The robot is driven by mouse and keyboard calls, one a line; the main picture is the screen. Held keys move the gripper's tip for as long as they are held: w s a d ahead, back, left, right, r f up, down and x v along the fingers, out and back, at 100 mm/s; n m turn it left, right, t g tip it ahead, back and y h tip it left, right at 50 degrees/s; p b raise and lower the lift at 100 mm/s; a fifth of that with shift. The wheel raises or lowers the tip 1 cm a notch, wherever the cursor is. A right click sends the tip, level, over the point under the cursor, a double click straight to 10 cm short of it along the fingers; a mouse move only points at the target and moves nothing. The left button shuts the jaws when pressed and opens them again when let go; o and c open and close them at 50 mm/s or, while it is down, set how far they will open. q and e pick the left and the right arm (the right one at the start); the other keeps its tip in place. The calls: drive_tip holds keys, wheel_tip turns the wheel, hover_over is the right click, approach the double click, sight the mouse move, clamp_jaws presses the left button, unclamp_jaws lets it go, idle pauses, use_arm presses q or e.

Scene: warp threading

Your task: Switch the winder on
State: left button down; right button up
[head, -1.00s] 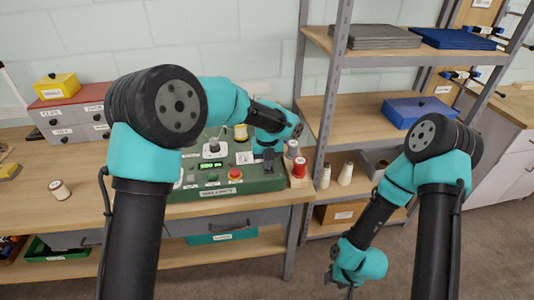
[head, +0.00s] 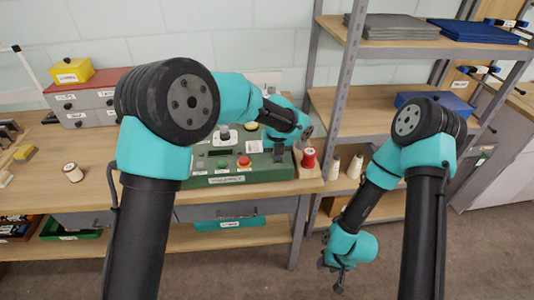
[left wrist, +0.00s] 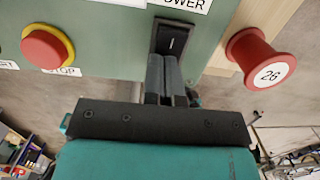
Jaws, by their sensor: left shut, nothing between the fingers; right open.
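The winder (head: 225,178) is a green machine on the bench, with a panel of controls. In the left wrist view, a black power switch (left wrist: 172,37) sits under a label ending in "POWER" on the green panel. My left gripper (head: 279,155) is over the panel's right end. Its shut, empty fingers (left wrist: 166,62) point at the switch's near edge; I cannot tell whether they touch it. The fingers hide the lower part of the switch. My right gripper (head: 338,278) is open and empty, low in front of the shelf.
A red stop button (left wrist: 47,47) with a yellow ring is left of the switch. A red spool (left wrist: 258,57) marked 26 stands close on the right; it also shows in the head view (head: 309,158). A loose spool (head: 72,172) lies on the bench at left.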

use_arm(q)
drive_tip(key=shift+s+a+f, duration=0.15)
drive_tip(key=shift+s+f, duration=0.05)
drive_tip(key=shift+f, duration=0.55)
use_arm(e)
drive_tip(key=shift+d, duration=0.1)
use_arm(q)
drive_tip(key=shift+w, duration=0.1)
use_arm(e)
drive_tip(key=shift+s, duration=0.1)
use_arm(q)
drive_tip(key=shift+w+r, duration=0.35)
drive_tip(key=shift+w, duration=0.4)
drive_tip(key=shift+r, duration=0.5)
wheel_tip(320, 180, up, 14)
drive_tip(key=s, duration=0.1)
drive_tip(key=shift+s+d, duration=0.2)
drive_tip(key=shift+s, duration=0.05)
use_arm(e)
drive_tip(key=shift+s+d, duration=0.1)
drive_tip(key=shift+d, duration=0.15)
use_arm(q)
drive_tip(key=shift+f, duration=0.15)
